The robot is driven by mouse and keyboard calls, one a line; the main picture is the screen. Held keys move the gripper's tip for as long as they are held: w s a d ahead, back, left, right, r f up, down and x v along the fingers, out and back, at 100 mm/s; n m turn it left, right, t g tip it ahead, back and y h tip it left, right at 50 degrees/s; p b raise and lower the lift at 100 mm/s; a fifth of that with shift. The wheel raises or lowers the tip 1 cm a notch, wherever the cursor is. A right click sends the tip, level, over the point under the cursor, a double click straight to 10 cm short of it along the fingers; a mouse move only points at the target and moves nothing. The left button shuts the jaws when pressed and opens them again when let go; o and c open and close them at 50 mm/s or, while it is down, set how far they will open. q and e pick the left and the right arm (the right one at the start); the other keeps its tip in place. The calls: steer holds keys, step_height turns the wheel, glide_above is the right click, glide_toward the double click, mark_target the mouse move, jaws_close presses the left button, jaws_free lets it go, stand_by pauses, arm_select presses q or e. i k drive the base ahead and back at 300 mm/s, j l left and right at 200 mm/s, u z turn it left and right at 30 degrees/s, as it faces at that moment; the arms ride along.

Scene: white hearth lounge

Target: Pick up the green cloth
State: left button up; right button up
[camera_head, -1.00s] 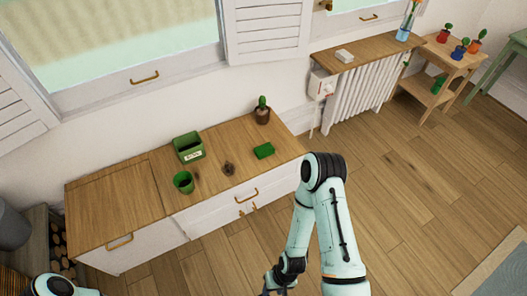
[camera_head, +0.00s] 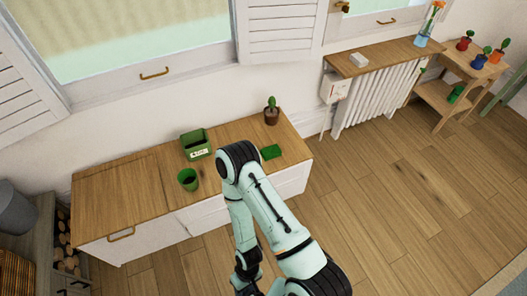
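The green cloth (camera_head: 271,152) lies as a small folded block on the wooden top of the low cabinet (camera_head: 120,190), near its right end. My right arm's elbow stands in front of the cabinet, and its upper part appears just left of the cloth and close to it in the picture. My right gripper (camera_head: 248,288) hangs low at the bottom edge, well below the cloth in the picture and partly cut off. Its fingers are too unclear to tell open from shut. My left gripper is out of view.
A green box (camera_head: 196,145), a green pot (camera_head: 188,179) and a potted cactus (camera_head: 271,110) stand on the cabinet. A radiator (camera_head: 370,103) under a wooden shelf (camera_head: 385,54) and a plant stand (camera_head: 448,85) are at the right. The floor at right is clear.

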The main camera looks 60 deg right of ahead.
mark_target(271, 153)
steer(key=k+l+u, duration=0.2)
steer(key=l+u, duration=0.2)
steer(key=k+l+u, duration=0.25)
steer(key=l+u, duration=0.2)
steer(key=k+l+u, duration=0.25)
steer(key=l+u, duration=0.15)
steer(key=k+l+u, duration=0.25)
steer(key=u, duration=0.2)
steer(key=k+l+u, duration=0.15)
steer(key=k+u, duration=0.7)
steer(key=k, duration=0.15)
steer(key=k+l, duration=0.65)
steer(key=k, duration=0.15)
steer(key=k+l, duration=0.15)
steer(key=l, duration=0.2)
steer(key=k+l, duration=0.1)
steer(key=l, duration=0.3)
steer(key=k+z, duration=0.05)
